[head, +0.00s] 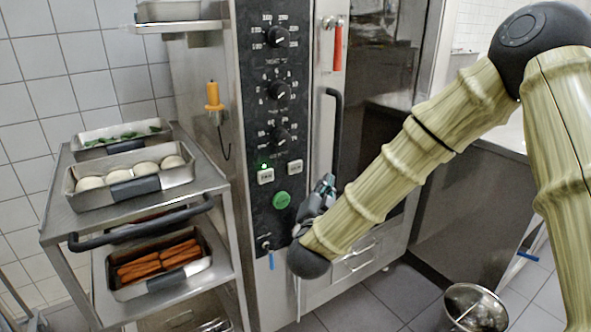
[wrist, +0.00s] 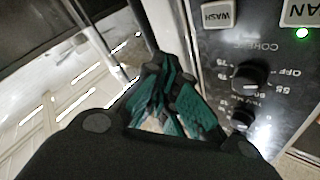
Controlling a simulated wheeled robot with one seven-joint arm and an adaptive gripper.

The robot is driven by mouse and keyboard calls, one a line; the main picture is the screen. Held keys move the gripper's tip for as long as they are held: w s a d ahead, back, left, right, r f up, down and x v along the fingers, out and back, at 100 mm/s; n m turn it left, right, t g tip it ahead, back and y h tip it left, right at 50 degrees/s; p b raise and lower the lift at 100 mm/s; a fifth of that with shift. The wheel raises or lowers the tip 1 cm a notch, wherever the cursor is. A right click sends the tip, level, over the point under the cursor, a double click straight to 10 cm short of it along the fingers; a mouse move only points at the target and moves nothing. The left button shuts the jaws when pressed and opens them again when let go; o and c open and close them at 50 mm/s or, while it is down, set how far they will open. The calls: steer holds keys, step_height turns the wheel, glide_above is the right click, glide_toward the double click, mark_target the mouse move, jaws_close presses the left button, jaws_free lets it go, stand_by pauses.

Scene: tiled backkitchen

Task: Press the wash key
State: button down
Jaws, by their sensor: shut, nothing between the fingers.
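The wash key (head: 295,167) is a small pale square button on the dark control panel (head: 257,130) of the oven. In the wrist view the wash key (wrist: 218,14) is at the top edge, and its label reads WASH. My gripper (head: 325,187) is shut and empty, with teal finger pads. In the head view it appears just right of and below the wash key, partly hidden by my wrist. In the wrist view my gripper (wrist: 178,88) is apart from the key in the picture; I cannot tell its depth to the panel.
The fan key (head: 265,176) is left of the wash key, with a lit green lamp. A green round button (head: 281,200) is below. Several knobs (head: 279,90) are above. The door handle (head: 337,130) is close to my gripper. A trolley (head: 72,217) with pans stands left.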

mark_target(302, 170)
steer(key=shift+w, duration=0.1)
steer(key=w+a, duration=0.5)
steer(key=w, duration=0.2)
stand_by(0.4)
steer(key=shift+w+a, duration=0.1)
steer(key=shift+a, duration=0.1)
stand_by(1.3)
steer(key=shift+w+a, duration=0.15)
steer(key=shift+w, duration=0.1)
steer(key=shift+w+a, duration=0.2)
steer(key=shift+w, duration=0.1)
stand_by(0.9)
steer(key=shift+s, duration=0.1)
stand_by(0.3)
steer(key=shift+s+d, duration=0.45)
steer(key=shift+s, duration=0.15)
